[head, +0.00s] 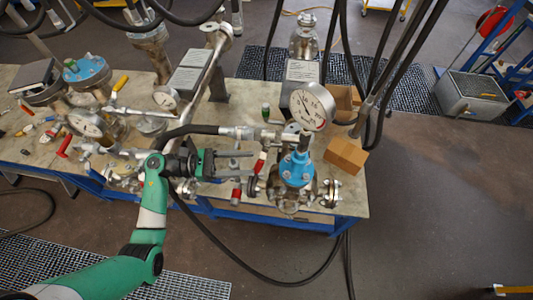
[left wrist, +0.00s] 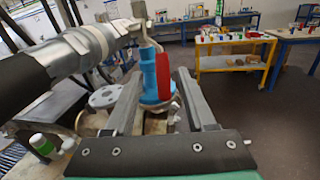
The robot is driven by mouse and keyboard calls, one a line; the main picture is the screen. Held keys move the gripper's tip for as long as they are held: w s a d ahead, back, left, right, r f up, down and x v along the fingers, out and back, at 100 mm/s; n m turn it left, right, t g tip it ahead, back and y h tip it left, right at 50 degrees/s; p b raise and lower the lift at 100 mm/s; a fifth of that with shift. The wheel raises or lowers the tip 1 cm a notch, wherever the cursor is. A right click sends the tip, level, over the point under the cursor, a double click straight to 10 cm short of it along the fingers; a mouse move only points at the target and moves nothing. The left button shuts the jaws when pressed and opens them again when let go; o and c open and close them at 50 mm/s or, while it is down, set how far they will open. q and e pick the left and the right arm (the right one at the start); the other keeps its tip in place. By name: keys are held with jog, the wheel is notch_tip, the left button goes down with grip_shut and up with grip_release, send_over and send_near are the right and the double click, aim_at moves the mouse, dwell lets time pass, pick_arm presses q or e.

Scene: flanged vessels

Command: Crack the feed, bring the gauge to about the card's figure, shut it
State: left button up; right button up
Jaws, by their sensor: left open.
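My left gripper (head: 247,164) is open, its fingers pointing right towards a red handle (head: 260,162) beside a blue-topped vessel (head: 297,167). In the left wrist view the red handle (left wrist: 168,92) hangs upright, in line with the gap between the open fingers (left wrist: 160,78); I cannot tell whether it is between them. The blue fitting (left wrist: 152,70) stands just behind it. A round white gauge (head: 312,106) stands above the vessel; its reading is too small to tell. A grey plate with print (head: 302,71), perhaps the card, is behind the gauge. My right gripper is not in view.
A thick black hose with a metal coupling (head: 238,132) runs just above my left gripper. Cardboard boxes (head: 346,155) sit at the bench's right end. More vessels, gauges and loose tools crowd the bench (head: 245,95) to the left. Cables hang overhead.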

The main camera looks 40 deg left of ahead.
pick_arm(q)
jog(key=p+x, duration=0.1)
jog(key=x, duration=0.6)
jog(key=shift+d, duration=0.35)
jog(key=shift+w, duration=0.1)
grip_shut()
dwell(1.0)
